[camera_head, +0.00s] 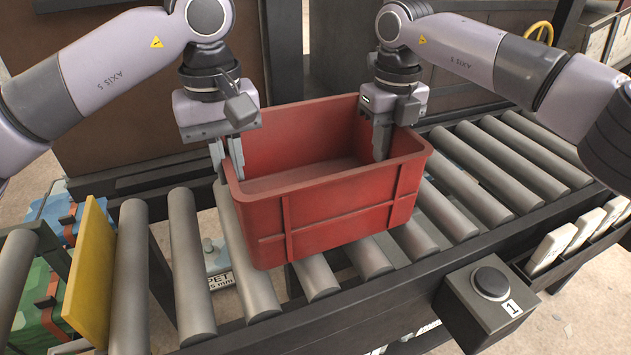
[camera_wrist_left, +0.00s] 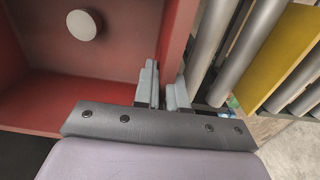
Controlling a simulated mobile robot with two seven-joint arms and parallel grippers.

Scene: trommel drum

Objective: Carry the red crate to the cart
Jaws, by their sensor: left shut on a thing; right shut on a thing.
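The red crate (camera_head: 335,208) stands on the roller conveyor, open side up. It looks empty in the head view. My left gripper (camera_head: 228,160) is shut on the crate's left wall, with one finger inside and one outside. In the left wrist view the two fingers (camera_wrist_left: 163,88) straddle the red wall, and the crate's inside (camera_wrist_left: 60,85) fills the left of the picture. A pale round thing (camera_wrist_left: 85,24) shows there against the red. My right gripper (camera_head: 382,140) is shut on the crate's right wall. The cart cannot be made out for sure.
Rollers (camera_head: 190,265) run on both sides of the crate. A yellow plate (camera_head: 90,272) stands upright among the left rollers. A box with a round black button (camera_head: 491,282), marked 1, sits at the front edge. Blue and green cases (camera_head: 38,315) lie below left.

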